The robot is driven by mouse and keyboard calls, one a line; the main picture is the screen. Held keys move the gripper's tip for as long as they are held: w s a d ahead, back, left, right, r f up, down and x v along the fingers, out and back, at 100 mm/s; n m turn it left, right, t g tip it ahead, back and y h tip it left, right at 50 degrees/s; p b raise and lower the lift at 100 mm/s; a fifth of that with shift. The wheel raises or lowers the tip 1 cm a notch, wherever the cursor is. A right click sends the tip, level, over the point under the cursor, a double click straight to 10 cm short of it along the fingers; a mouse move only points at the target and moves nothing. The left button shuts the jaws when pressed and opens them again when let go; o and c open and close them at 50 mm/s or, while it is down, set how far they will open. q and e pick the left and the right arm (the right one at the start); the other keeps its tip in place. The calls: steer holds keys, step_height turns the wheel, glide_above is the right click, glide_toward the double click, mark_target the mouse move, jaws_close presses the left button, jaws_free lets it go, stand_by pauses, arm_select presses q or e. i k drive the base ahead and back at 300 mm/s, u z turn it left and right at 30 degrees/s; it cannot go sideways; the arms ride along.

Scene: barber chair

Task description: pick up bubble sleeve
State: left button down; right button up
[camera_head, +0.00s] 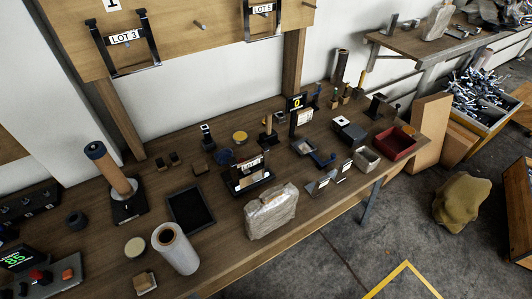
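A pale, wrinkled, box-shaped sleeve (270,211), which looks like the bubble sleeve, stands at the front edge of the wooden workbench (220,252). It looks upright, with its broad face toward the front. A dark stand with a "LOT" label (250,172) is just behind it. Neither of my grippers is in view, and nothing touches the sleeve except the bench.
A black tray (190,208) lies left of the sleeve. Small clear stands (321,184), a grey bin (366,159) and a red bin (395,142) are to the right. A spindle with a brown roll (112,172) stands at left. Open floor (340,245) lies in front.

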mark_target(275, 207)
steer(key=u, duration=0.4)
steer(key=k, duration=0.95)
steer(key=u, duration=0.75)
